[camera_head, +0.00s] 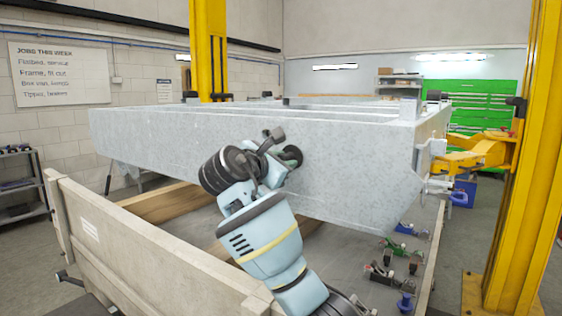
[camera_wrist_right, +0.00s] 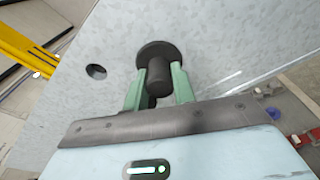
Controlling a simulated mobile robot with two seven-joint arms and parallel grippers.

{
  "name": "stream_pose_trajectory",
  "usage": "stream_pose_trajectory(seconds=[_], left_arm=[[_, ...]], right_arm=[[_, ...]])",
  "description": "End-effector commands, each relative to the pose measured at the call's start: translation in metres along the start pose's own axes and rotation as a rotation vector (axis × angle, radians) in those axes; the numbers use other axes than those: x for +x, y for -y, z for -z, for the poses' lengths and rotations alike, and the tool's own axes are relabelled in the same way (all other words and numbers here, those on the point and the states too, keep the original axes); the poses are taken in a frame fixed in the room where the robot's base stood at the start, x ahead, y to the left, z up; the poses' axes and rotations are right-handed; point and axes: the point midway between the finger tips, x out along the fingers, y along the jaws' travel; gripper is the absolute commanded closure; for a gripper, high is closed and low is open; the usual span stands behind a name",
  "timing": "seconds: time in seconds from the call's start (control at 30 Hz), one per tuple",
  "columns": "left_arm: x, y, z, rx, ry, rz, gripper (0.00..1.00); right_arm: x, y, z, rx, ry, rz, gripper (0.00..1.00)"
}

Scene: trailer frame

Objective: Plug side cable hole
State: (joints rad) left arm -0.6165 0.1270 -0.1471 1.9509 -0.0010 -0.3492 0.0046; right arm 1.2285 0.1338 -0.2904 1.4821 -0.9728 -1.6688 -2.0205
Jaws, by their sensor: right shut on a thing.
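The trailer frame's pale grey side beam (camera_head: 170,133) crosses the head view and also fills much of the right wrist view (camera_wrist_right: 215,40). My right gripper (camera_head: 287,160) is in front of it. In the right wrist view its green fingers (camera_wrist_right: 158,84) are shut on a dark plug (camera_wrist_right: 158,56), gripping its stubby cylinder, with the wide round flange beyond the fingertips towards the beam. I cannot tell whether the flange touches the beam. A dark oval hole (camera_wrist_right: 96,71) in the beam is left of the plug, clear of it. My left gripper is out of view.
A low wooden-sided bay (camera_head: 150,240) stands in front of the beam. Several small parts (camera_head: 385,270) lie at its right. Yellow lift posts (camera_head: 525,150) rise at the right and behind the beam. Green drawers (camera_head: 485,105) stand at the back right.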

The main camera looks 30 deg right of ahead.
Motion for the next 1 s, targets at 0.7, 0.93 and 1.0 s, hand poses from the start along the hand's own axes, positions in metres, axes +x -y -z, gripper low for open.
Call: stream_pose_trajectory(seconds=[0.7,0.93,1.0], left_arm=[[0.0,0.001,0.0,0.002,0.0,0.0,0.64],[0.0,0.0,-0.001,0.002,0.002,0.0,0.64],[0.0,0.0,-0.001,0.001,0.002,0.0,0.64]], right_arm=[[0.008,0.0,-0.002,0.001,0.002,-0.001,0.49],[-0.01,-0.001,-0.002,0.002,0.002,-0.004,0.49],[-0.022,-0.001,-0.001,0.003,0.001,-0.004,0.49]])
